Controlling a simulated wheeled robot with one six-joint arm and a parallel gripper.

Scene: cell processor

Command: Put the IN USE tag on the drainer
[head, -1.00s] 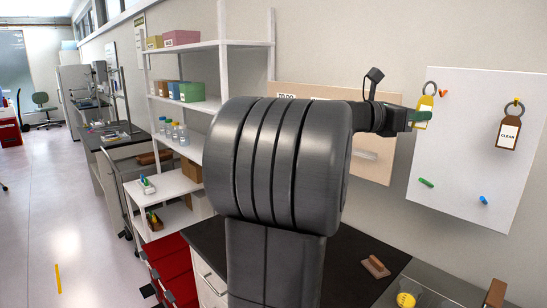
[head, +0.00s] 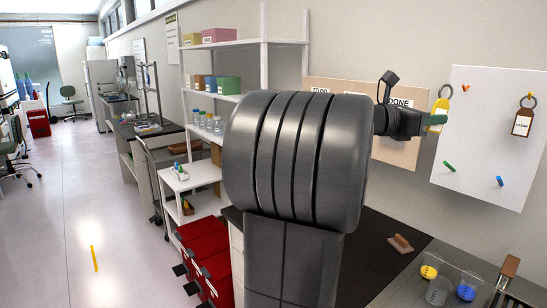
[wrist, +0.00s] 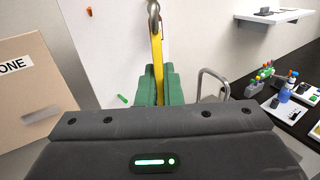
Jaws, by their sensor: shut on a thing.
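My gripper (head: 434,121) has green fingers, which also show in the wrist view (wrist: 158,86). It is shut on a yellow tag (head: 440,107) with a grey metal ring at its top. The yellow tag is seen edge-on in the wrist view (wrist: 157,58), and its writing is not legible. It is held upright, in front of the white pegboard's left edge in the head view. I cannot clearly identify the drainer; a bent metal tube (wrist: 213,84) stands right of the fingers in the wrist view.
The white board (head: 480,150) carries a brown CLEAN tag (head: 522,123) and several coloured pegs. A brown board (head: 395,153) marked DONE is left of it. Beakers (head: 437,291) and a wooden-handled brush (head: 508,268) are at bottom right. The dark counter (head: 365,255) is mostly clear.

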